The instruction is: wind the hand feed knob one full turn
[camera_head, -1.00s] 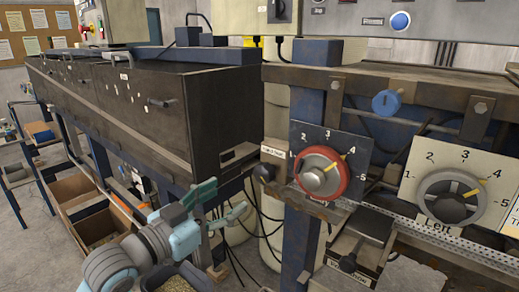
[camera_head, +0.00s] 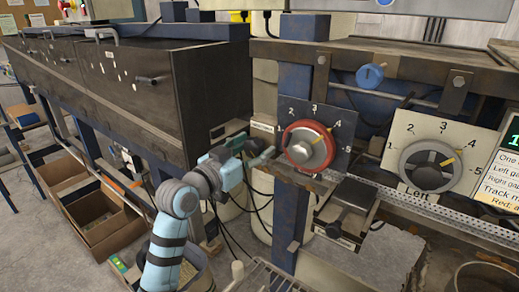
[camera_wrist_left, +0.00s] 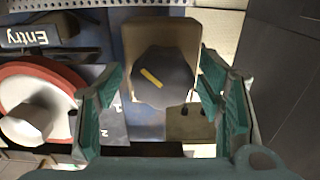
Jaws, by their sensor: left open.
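The hand feed knob (camera_wrist_left: 165,78) is dark grey and scalloped, with a yellow mark, and sits on a tan block in the left wrist view. My left gripper (camera_head: 252,150) is open, with its green fingers on either side of the knob in the wrist view. Whether the fingers touch it I cannot tell. In the head view the gripper is in front of the knob's place, below a small label (camera_head: 262,127), and mostly hides the knob. My right gripper is not in view.
The red Entry dial (camera_head: 308,146) is close to the right of the gripper; it also shows in the wrist view (camera_wrist_left: 70,78). The grey Left dial (camera_head: 428,168) is farther right. A dark cabinet (camera_head: 210,90) stands behind the arm. Cardboard boxes (camera_head: 85,215) stand lower left.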

